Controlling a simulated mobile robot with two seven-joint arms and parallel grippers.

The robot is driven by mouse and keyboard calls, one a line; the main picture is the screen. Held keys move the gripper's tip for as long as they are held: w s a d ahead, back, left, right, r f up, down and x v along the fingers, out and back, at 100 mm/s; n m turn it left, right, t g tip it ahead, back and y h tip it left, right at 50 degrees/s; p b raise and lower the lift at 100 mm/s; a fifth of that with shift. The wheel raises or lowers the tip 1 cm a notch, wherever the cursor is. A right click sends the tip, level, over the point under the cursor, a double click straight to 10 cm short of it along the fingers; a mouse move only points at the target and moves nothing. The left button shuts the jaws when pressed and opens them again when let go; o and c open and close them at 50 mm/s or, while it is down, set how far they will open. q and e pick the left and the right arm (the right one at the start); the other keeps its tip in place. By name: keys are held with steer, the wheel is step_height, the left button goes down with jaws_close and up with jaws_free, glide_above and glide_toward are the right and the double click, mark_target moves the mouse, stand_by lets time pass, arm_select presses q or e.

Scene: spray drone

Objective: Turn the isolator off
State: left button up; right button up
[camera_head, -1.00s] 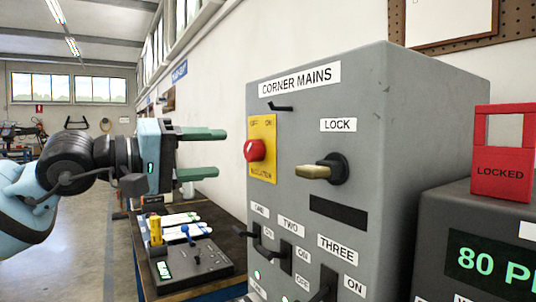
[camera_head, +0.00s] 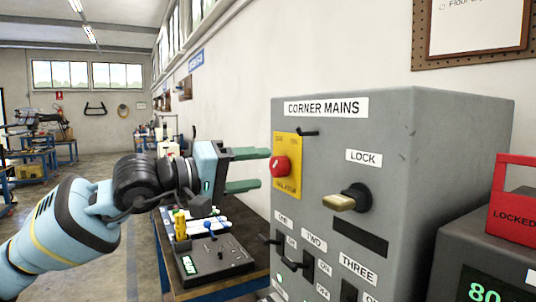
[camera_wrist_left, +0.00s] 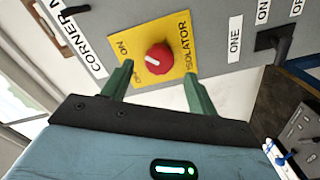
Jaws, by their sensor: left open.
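The isolator is a red round knob (camera_head: 281,166) on a yellow plate (camera_head: 291,184), on the front of the grey cabinet (camera_head: 430,130) labelled CORNER MAINS. In the left wrist view the red knob (camera_wrist_left: 158,57) has a white mark, and its plate (camera_wrist_left: 182,35) reads ISOLATOR with ON and OFF. My left gripper (camera_head: 263,170) is open with green fingers, close in front of the knob. In the left wrist view its fingertips (camera_wrist_left: 158,78) flank the knob's near side with nothing between them. Whether they touch the plate is unclear. My right gripper is not in view.
A brass LOCK key (camera_head: 345,199) sticks out right of the isolator. Black levers (camera_head: 292,262) stand below it. A bench (camera_head: 225,285) with a dark device (camera_head: 212,258) lies under the left arm.

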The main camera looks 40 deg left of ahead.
mark_target(273, 168)
arm_select(q)
steer(key=p+x, duration=0.1)
steer(key=x, duration=0.2)
steer(key=shift+d+r+p, duration=0.15)
steer(key=shift+p, duration=0.15)
steer(key=shift+w+d, duration=0.15)
steer(key=shift+w, duration=0.25)
steer(key=shift+c, duration=0.5)
steer(key=c, duration=0.9)
